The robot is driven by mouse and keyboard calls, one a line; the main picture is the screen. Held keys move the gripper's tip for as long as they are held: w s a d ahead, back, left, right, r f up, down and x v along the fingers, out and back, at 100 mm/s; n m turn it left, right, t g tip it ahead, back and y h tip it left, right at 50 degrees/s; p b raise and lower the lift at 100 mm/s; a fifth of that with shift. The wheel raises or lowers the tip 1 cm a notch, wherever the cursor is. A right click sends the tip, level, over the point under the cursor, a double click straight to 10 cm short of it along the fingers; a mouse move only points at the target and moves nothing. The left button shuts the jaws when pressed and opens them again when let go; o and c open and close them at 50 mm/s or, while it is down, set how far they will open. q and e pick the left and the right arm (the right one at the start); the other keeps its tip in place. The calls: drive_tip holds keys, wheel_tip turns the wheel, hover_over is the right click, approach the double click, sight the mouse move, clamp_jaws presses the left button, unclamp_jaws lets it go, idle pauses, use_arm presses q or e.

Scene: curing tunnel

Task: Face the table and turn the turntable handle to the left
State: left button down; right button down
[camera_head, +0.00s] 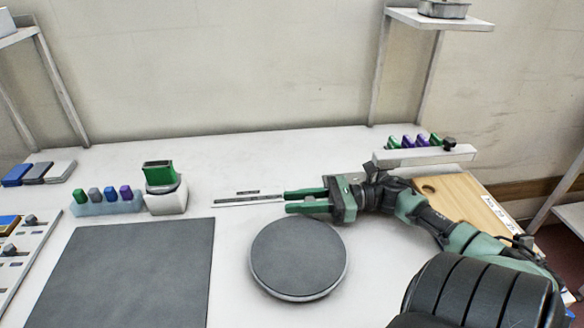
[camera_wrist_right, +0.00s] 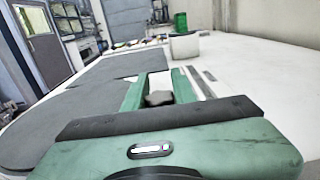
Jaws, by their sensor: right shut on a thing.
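The turntable (camera_head: 298,262) is a dark grey round disc with a pale rim, on the white table in front of my right arm. My right gripper (camera_head: 287,202) reaches in from the right, just beyond the disc's far edge, with its green fingers pointing left. In the right wrist view a small dark knob, the turntable handle (camera_wrist_right: 159,98), sits between the green fingers, and the gripper is shut on it. In the head view the fingers and gripper body mostly hide the handle. The disc also shows at the lower left of the right wrist view (camera_wrist_right: 40,135). My left gripper is not in view.
A large grey mat (camera_head: 130,275) lies left of the turntable. Behind it stand a white holder with a green block (camera_head: 165,200) and a rack of coloured pieces (camera_head: 107,206). A wooden board (camera_head: 465,205) lies at right. Flat rulers (camera_head: 248,200) lie by the fingertips.

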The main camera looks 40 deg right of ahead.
idle(0.4)
drive_tip(key=c, duration=1.1)
unclamp_jaws()
drive_tip(key=shift+c, duration=0.2)
wheel_tip(320, 180, up, 20)
